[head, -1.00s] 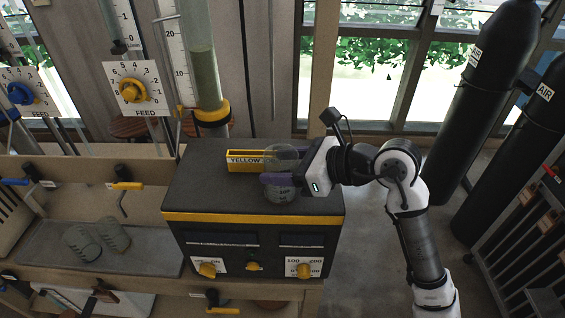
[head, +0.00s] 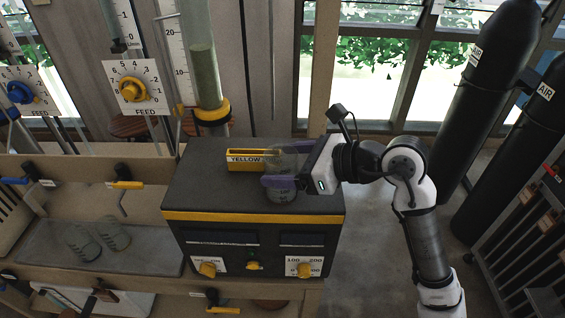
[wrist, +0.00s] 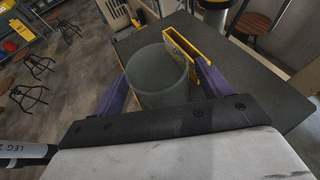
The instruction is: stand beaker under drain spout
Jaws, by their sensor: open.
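A clear glass beaker (head: 283,194) stands upright on the black top of the cabinet (head: 205,195), beside the yellow holder labelled YELLOW (head: 244,160). My gripper (head: 272,166) is open, with one purple finger on each side of the beaker. The beaker's round rim (wrist: 162,52) and wall show between the fingers (wrist: 160,85) in the wrist view, with small gaps that are hard to judge. A yellow-handled valve (head: 126,185) sits at the left above a grey tray. I cannot tell for certain which outlet is the drain spout.
A glass column (head: 204,75) with greenish contents rises behind the cabinet. Tall dark gas cylinders (head: 490,100) stand at the right. The cabinet top's left part is clear.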

